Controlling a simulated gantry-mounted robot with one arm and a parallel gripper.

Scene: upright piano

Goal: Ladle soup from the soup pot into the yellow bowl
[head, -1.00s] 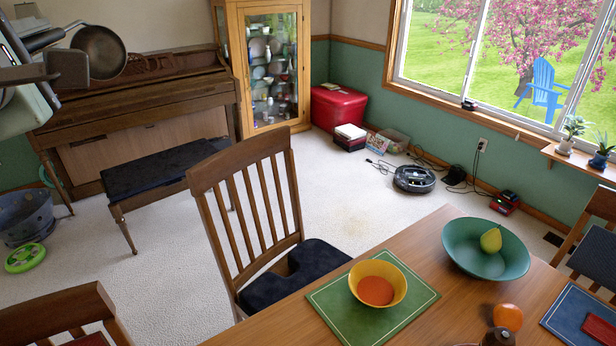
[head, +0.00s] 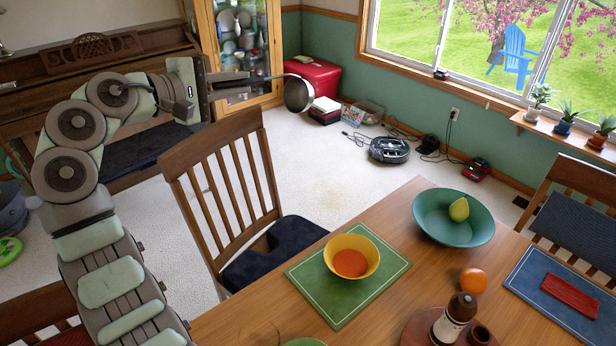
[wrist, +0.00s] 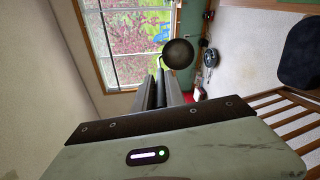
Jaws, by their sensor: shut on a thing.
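The yellow bowl (head: 372,262) stands on a green placemat on the table, with orange-red soup (head: 350,263) inside. My gripper (head: 236,82) is at the upper left in the head view, shut on the handle of a dark metal ladle. The ladle's bowl (head: 298,94) hangs in the air, up and left of the yellow bowl in the picture and apart from it. In the wrist view, the round ladle bowl (wrist: 178,52) shows beyond my gripper (wrist: 162,82). I cannot tell whether the ladle holds soup. No soup pot shows in either view.

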